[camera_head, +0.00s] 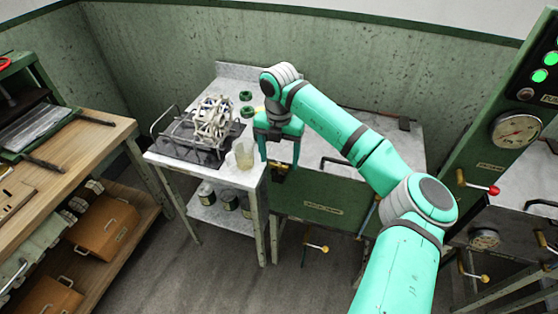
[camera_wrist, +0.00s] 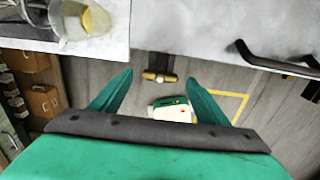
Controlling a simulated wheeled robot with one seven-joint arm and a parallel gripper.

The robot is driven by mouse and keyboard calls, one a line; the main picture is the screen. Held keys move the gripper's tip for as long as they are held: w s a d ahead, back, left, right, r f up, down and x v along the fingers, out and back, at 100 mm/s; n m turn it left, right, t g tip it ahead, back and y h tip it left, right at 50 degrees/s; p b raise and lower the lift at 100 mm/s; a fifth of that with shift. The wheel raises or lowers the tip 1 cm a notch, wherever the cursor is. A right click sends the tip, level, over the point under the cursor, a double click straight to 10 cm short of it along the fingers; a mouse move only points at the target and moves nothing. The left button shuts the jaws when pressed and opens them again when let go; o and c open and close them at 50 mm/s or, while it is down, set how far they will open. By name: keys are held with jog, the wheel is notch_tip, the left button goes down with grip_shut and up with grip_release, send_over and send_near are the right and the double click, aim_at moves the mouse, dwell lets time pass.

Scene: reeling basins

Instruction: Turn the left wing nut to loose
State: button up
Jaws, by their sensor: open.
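A small brass crosspiece (camera_wrist: 159,77), which looks like a wing nut, sits on a dark stem at the front edge of the bench in the wrist view. I cannot tell for sure that it is the left wing nut. My gripper (camera_head: 279,160) is at the bench front, pointing down, right of the small side table. In the wrist view my gripper (camera_wrist: 158,79) is open and empty, one finger to each side of the brass piece, with visible gaps. I cannot tell the depth between them. In the head view my gripper largely hides this spot.
A dark bar handle (camera_wrist: 275,62) is to the right. A yellow-tipped lever (camera_head: 318,247) is lower.

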jog(key=shift+f, duration=0.8)
jog(key=shift+c, duration=0.4)
jog(key=c, duration=1)
jog(key=shift+o, duration=0.2)
